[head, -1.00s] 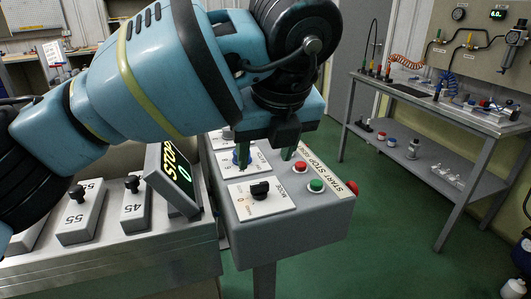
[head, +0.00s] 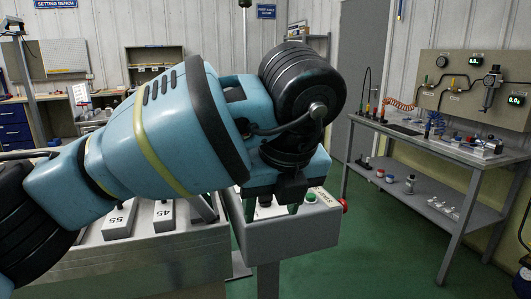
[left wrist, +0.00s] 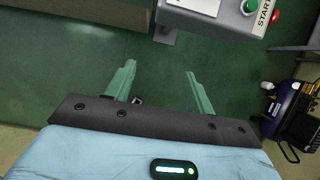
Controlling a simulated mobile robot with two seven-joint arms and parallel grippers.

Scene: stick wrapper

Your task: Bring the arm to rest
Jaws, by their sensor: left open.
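My left arm comes in from the left in the head view and reaches across the middle. Its gripper (head: 270,210) points down in front of the grey control box (head: 292,238), covering part of its top. In the left wrist view the two green fingers of the left gripper (left wrist: 158,88) are spread apart with only green floor between them. The control box (left wrist: 215,14) lies beyond the fingertips there, with a green button (left wrist: 250,6) at its corner. My right gripper is in neither view.
Grey blocks marked 55 (head: 120,220) and 45 (head: 164,215) sit on the metal machine (head: 150,262) below the arm. A workbench (head: 440,143) with fittings stands at the right. Green floor (head: 380,245) between is clear. A dark blue machine (left wrist: 285,108) shows in the wrist view.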

